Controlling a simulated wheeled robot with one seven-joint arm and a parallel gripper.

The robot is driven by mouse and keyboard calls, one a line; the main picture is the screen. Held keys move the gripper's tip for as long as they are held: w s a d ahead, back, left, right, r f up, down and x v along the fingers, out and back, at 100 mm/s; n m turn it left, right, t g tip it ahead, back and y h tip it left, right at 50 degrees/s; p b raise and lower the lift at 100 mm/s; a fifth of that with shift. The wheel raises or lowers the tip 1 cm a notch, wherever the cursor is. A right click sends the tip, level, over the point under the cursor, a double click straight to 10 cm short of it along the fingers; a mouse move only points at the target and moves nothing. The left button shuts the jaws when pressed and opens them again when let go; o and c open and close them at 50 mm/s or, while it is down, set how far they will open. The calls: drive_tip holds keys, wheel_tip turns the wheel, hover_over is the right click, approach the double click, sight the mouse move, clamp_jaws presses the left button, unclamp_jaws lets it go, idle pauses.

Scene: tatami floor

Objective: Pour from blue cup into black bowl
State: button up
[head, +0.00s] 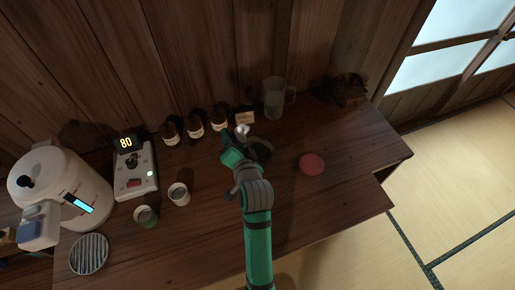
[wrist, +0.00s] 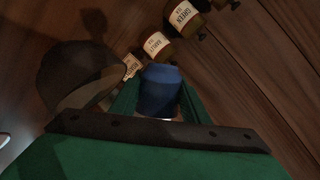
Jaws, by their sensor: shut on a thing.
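My gripper (head: 236,146) is over the middle of the dark wooden table. In the wrist view it is shut on the blue cup (wrist: 160,88), which sits between its green fingers. In the head view the cup is mostly hidden by my gripper, and I cannot tell its exact tilt or contents. The black bowl (head: 263,150) stands on the table just right of my gripper, partly covered by my arm. It also shows in the wrist view (wrist: 72,70), left of the cup and close to it.
Labelled brown jars (head: 195,129) and a glass pitcher (head: 274,98) stand along the back wall. A red disc (head: 312,164) lies right of the bowl. A white cup (head: 179,194), a green cup (head: 146,216), a device reading 80 (head: 135,172) and a white pot (head: 70,190) are left.

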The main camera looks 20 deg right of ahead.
drive_tip(key=shift+s+d, duration=0.1)
drive_tip(key=shift+d, duration=0.05)
drive_tip(key=shift+a+f, duration=0.1)
drive_tip(key=shift+a, duration=0.35)
drive_tip(key=shift+d+m+y, duration=0.3)
drive_tip(key=shift+d, duration=0.1)
drive_tip(key=shift+d, duration=0.1)
drive_tip(key=shift+a+m+t, duration=0.25)
drive_tip(key=shift+m+t, duration=0.05)
drive_tip(key=shift+a, duration=0.15)
